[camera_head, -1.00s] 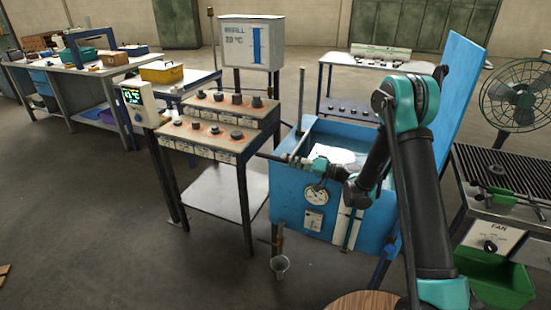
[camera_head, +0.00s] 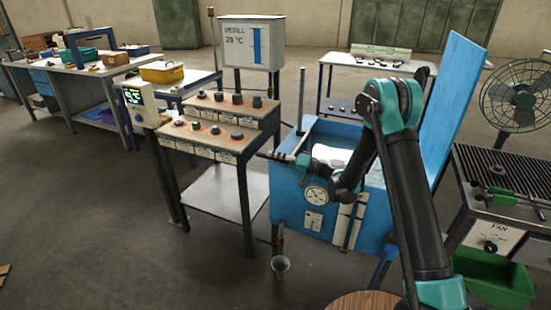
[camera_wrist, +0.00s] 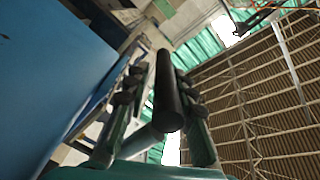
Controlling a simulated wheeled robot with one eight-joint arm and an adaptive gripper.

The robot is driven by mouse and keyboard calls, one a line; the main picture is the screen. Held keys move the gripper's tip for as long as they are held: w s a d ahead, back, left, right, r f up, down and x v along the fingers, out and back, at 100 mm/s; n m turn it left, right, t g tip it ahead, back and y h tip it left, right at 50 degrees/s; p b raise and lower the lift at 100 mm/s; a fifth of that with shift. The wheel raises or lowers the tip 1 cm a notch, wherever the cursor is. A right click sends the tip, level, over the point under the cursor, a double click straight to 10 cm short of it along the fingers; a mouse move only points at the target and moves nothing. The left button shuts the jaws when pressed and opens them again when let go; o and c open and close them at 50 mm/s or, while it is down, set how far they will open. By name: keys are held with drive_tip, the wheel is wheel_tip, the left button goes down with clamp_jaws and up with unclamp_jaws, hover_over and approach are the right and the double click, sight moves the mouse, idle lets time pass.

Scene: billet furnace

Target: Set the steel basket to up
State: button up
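The blue tank (camera_head: 290,198) stands right of centre in the head view with its tall blue lid (camera_head: 452,105) raised. A pale object lies inside the tank under the rim; I cannot tell if it is the steel basket. A dark bar handle (camera_head: 262,155) juts out left of the tank, near a pale rod (camera_head: 298,143). My gripper (camera_head: 277,160) is at this handle. In the wrist view, the dark round bar (camera_wrist: 168,100) lies between the two fingers of my gripper (camera_wrist: 160,78). The fingers stand apart with a narrow gap beside the bar, so the gripper looks open around it.
A control table (camera_head: 215,142) with several knobs stands close left of the handle. A vertical post (camera_head: 301,95) rises at the tank's left. A grill bench (camera_head: 500,190), fan (camera_head: 515,92) and green bin (camera_head: 493,280) are at right.

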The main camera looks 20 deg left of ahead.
drive_tip(key=shift+f, duration=0.1)
clamp_jaws()
drive_tip(key=shift+w+d, duration=0.1)
drive_tip(key=shift+w, duration=0.1)
wheel_tip(320, 180, up, 24)
drive_tip(key=shift+f, duration=0.2)
